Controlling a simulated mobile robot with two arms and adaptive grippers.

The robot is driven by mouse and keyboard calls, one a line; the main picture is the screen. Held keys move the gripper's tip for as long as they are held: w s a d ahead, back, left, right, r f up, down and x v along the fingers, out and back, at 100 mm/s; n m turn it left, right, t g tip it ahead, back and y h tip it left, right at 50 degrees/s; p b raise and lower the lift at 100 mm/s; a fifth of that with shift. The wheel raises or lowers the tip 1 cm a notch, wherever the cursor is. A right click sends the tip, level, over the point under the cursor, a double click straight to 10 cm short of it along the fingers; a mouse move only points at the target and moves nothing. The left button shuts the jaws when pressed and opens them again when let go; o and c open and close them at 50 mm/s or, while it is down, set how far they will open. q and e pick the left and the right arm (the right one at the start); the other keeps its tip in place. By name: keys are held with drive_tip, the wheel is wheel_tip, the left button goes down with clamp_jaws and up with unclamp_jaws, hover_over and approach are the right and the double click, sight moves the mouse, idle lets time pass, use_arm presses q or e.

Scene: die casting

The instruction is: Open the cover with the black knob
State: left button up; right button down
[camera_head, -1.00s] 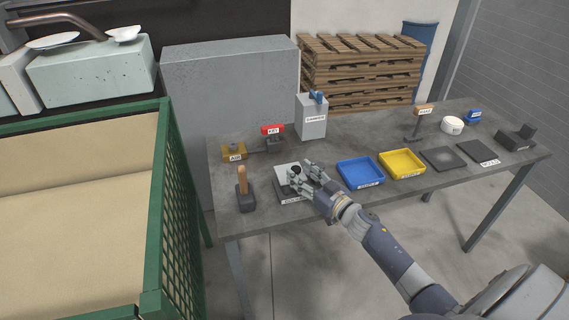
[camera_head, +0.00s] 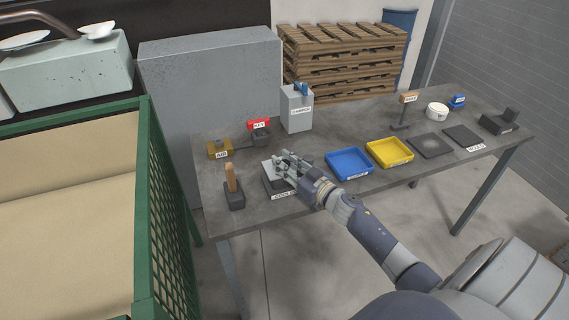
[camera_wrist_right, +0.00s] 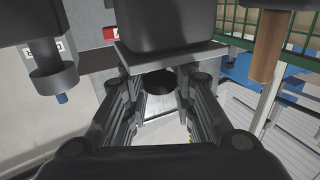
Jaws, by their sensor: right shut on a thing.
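The cover (camera_head: 268,168) is a light grey plate on a low dark box with a white label, near the table's front left. In the right wrist view the black knob (camera_wrist_right: 158,82) sits between my fingers, in front of the pale cover (camera_wrist_right: 160,108). My right gripper (camera_head: 284,166) reaches the box from the front right and is shut on the knob. Its fingers hide the knob in the head view. The right gripper also shows in the wrist view (camera_wrist_right: 160,88). I cannot tell whether the cover is lifted. My left gripper is out of view.
A dark block with a wooden handle (camera_head: 231,183) stands just left of the box. The yellow AIR part (camera_head: 219,149), red KEY part (camera_head: 258,124) and grey box (camera_head: 297,110) stand behind. Blue (camera_head: 349,162) and yellow (camera_head: 389,153) trays lie right. A green-framed bin (camera_head: 146,220) is left.

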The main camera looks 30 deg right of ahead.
drive_tip(key=shift+w+d+f+n+y, duration=0.1)
drive_tip(key=shift+w+d+n+y, duration=0.15)
drive_tip(key=shift+n+y, duration=0.35)
drive_tip(key=shift+w+d+f+n+g+y+b, duration=0.1)
drive_tip(key=shift+w+d+n+g+y+b, duration=0.15)
drive_tip(key=shift+n+g+y+b, duration=0.5)
drive_tip(key=shift+d+y, duration=0.15)
drive_tip(key=shift+y, duration=0.6)
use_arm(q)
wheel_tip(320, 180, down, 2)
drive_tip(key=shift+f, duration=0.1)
use_arm(e)
drive_tip(key=c, duration=1.4)
unclamp_jaws()
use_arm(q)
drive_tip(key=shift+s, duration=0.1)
